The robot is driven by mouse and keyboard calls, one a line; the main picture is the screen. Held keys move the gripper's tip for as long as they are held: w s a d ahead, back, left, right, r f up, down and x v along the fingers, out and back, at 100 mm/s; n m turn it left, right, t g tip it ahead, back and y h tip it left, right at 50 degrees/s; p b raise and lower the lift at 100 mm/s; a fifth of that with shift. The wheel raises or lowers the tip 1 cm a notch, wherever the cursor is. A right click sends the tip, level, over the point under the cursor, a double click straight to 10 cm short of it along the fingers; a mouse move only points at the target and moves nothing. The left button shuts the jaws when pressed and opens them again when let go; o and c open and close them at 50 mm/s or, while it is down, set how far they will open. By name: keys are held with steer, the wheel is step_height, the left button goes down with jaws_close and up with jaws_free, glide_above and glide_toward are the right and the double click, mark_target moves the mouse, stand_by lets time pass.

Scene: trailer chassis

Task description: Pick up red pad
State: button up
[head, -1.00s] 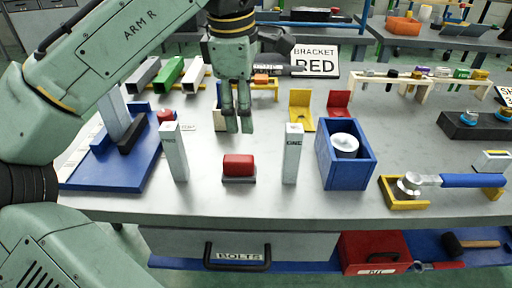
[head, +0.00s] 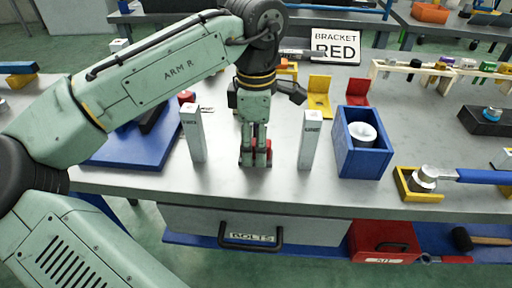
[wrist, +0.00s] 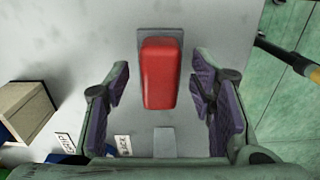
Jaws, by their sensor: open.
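The red pad (wrist: 160,72) is a rounded red block on a grey base plate (wrist: 160,34) on the bench, seen in the wrist view. It lies between the open fingers of my gripper (wrist: 160,100), with a gap on each side. In the head view my gripper (head: 255,158) points down over the red pad (head: 268,148) and hides most of it. Two upright grey posts stand apart from it, the left post (head: 193,135) and the right post (head: 309,140).
A blue box (head: 362,165) with a white round part stands to the right. A yellow tray (head: 410,185) with a blue-handled tool is further right. A blue platform (head: 120,152) is at left. A sign reading BRACKET RED (head: 334,47) stands behind.

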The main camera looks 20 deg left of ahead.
steer(key=shift+f, duration=0.25)
steer(key=shift+c, duration=0.5)
jaws_close()
